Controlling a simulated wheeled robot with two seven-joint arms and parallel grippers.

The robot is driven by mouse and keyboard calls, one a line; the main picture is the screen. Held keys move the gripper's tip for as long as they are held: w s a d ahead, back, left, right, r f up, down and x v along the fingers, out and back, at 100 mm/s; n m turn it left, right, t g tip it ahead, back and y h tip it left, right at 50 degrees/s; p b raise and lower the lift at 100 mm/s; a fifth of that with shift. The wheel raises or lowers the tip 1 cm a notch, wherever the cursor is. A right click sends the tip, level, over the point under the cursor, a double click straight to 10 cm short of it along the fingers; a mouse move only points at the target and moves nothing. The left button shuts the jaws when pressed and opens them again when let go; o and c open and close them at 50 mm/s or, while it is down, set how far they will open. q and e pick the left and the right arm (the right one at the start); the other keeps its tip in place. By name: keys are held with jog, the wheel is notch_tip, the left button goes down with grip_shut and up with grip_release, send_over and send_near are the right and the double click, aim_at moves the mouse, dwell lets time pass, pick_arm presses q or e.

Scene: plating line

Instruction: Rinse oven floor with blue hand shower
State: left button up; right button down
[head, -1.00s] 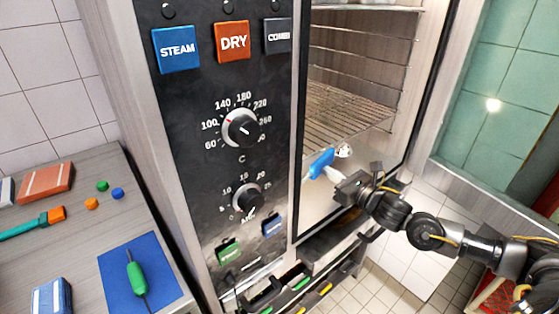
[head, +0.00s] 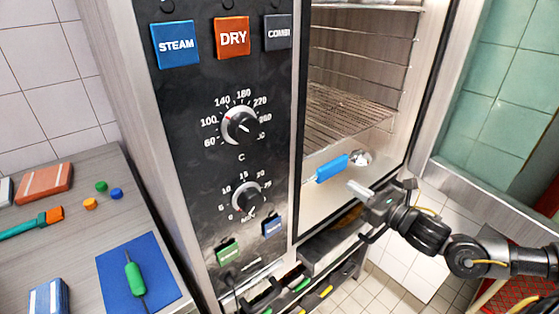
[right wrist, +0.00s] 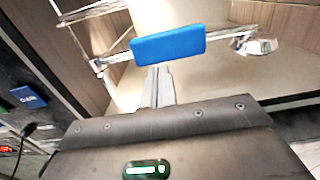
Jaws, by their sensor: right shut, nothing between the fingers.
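The blue hand shower (head: 331,168) is at the lower part of the open oven, with its round metal head (head: 360,157) to the right of the blue grip. In the right wrist view its blue grip (right wrist: 167,48) lies across just beyond my fingertips, with the metal head (right wrist: 255,44) at the right. The oven floor (head: 335,195) is the pale surface below the wire racks. My right gripper (head: 357,189) is shut and empty, a little below and right of the blue grip, apart from it in the head view. My left gripper is not in view.
The control panel with knobs (head: 241,126) stands left of the opening. Wire racks (head: 345,120) sit above the shower. A counter at left holds a blue mat (head: 115,268) with a green-handled tool (head: 135,278), and several small blocks.

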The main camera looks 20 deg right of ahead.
jog(key=p+v, duration=0.3)
jog(key=v, duration=0.2)
jog(key=shift+s+d, duration=0.1)
jog(key=shift+s, duration=0.05)
dwell(0.5)
